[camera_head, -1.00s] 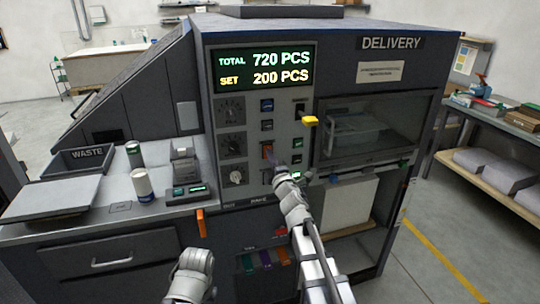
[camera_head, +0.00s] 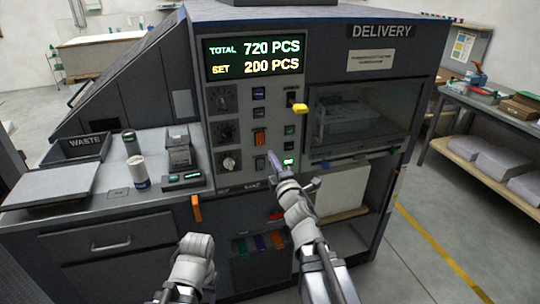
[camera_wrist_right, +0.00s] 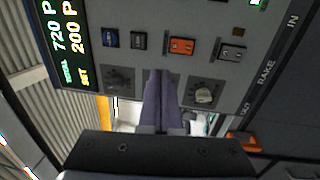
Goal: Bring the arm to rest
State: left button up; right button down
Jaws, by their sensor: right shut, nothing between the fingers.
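My right gripper (camera_head: 271,156) is shut and empty, in front of the control panel (camera_head: 245,180) of the machine. Its closed purple-grey fingers (camera_wrist_right: 161,98) also show in the right wrist view, pointing toward the panel. An orange rocker switch (camera_head: 259,138) is just above and left of the fingertips; it is uncovered in the right wrist view (camera_wrist_right: 182,46). Whether the fingertips touch the panel is hard to tell, but they look apart from it. Part of my left arm shows at the bottom; its gripper is not seen.
A yellow lever (camera_head: 299,107) sticks out at the panel's upper right. The display (camera_head: 255,57) reads total 720, set 200. Left are a side counter with a white cylinder (camera_head: 138,172) and a small printer-like device (camera_head: 181,155). Open floor (camera_head: 440,225) lies right.

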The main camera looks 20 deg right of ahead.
jog(key=s+a+f+m+g+h, duration=0.1)
jog(key=s+a+f+m+g, duration=0.1)
jog(key=s+f+m+g, duration=0.3)
jog(key=s+a+f+m+g+h, duration=0.1)
jog(key=a+f+m+g, duration=0.15)
jog(key=f, duration=0.45)
jog(key=s+a+f+m+g+h, duration=0.1)
jog(key=s+a+f+m+g, duration=0.1)
jog(key=f+m+g, duration=0.35)
jog(key=s+a+f+g, duration=0.3)
jog(key=s+a, duration=0.1)
jog(key=s, duration=0.5)
jog(key=s+a+f+m+g+y, duration=0.1)
jog(key=s+a+f+g, duration=0.2)
jog(key=s, duration=0.5)
jog(key=shift+s+a+f+m+g, duration=0.35)
jog(key=shift+a+f, duration=0.1)
jog(key=shift+f, duration=0.1)
